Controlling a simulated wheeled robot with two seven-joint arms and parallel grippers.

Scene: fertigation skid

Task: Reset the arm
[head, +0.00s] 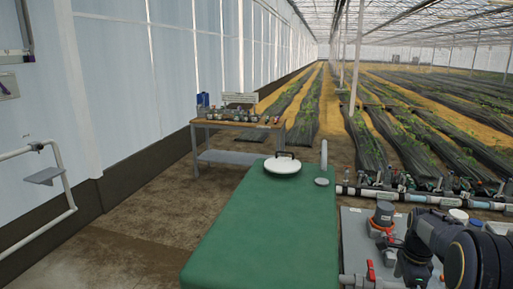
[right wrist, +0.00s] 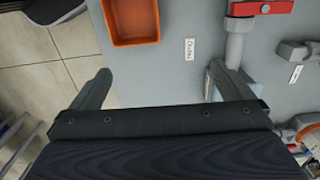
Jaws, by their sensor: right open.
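My right arm (head: 450,249) comes in at the lower right of the head view, over the grey skid surface. Its gripper (right wrist: 160,84) shows in the right wrist view with its two fingers wide apart and nothing between them. Below the fingers is a grey panel with an orange tray (right wrist: 130,43) and a small white label (right wrist: 190,51). The right finger is close to a grey pipe fitting (right wrist: 236,45); I cannot tell whether they touch. My left gripper is in neither view.
A red-handled valve (right wrist: 262,8) sits on the pipe. In the head view, a large green tank (head: 262,235) with a white lid (head: 282,166) stands left of the skid. A wooden-topped bench (head: 238,125) stands behind it. Bare floor (head: 140,225) lies left of the tank.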

